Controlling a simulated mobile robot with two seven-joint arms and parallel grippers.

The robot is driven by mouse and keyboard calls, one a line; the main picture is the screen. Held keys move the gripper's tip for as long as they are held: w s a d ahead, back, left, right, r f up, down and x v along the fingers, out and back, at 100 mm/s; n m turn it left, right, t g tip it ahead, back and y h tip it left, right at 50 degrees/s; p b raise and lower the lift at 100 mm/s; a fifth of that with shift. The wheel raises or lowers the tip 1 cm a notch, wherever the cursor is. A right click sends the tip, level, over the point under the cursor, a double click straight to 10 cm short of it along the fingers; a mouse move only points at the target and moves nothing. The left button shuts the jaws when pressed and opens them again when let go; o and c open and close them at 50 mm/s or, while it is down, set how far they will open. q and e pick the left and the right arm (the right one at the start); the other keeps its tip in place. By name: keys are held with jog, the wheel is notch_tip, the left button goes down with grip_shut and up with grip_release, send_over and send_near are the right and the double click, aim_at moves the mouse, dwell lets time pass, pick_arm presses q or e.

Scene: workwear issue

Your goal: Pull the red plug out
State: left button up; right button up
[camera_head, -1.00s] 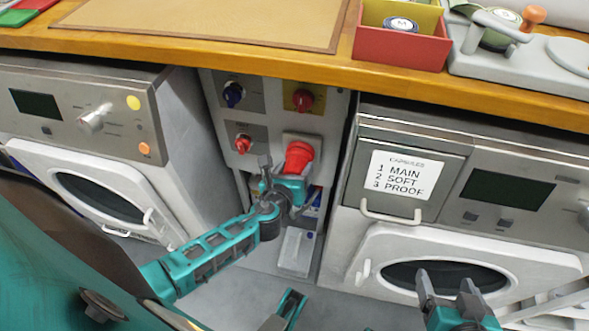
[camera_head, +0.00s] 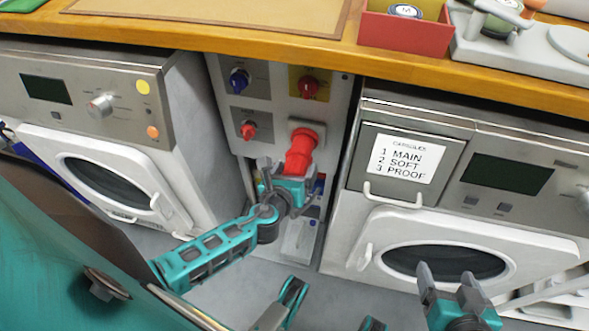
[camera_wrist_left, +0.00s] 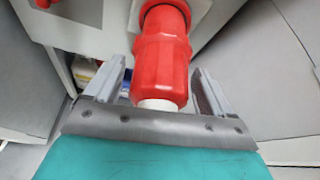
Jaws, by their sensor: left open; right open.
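The red plug (camera_head: 300,152) sits at the socket on the grey panel (camera_head: 262,105) between the two machines. In the left wrist view the red plug (camera_wrist_left: 162,60) points toward me, with a white end, and its far end meets the pale socket plate. My left gripper (camera_head: 285,167) is at the plug's near end. In the left wrist view its fingers (camera_wrist_left: 155,88) stand open on either side of the plug, with a gap visible on both sides. My right gripper (camera_head: 446,275) is open and empty in front of the right machine's door.
Washing machines stand left (camera_head: 150,75) and right (camera_head: 375,225). The wooden counter (camera_head: 270,48) overhangs above, bearing a red box (camera_head: 405,34).

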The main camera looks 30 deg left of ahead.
pick_arm(q)
jog(key=p+v, duration=0.2)
jog(key=v, duration=1.1)
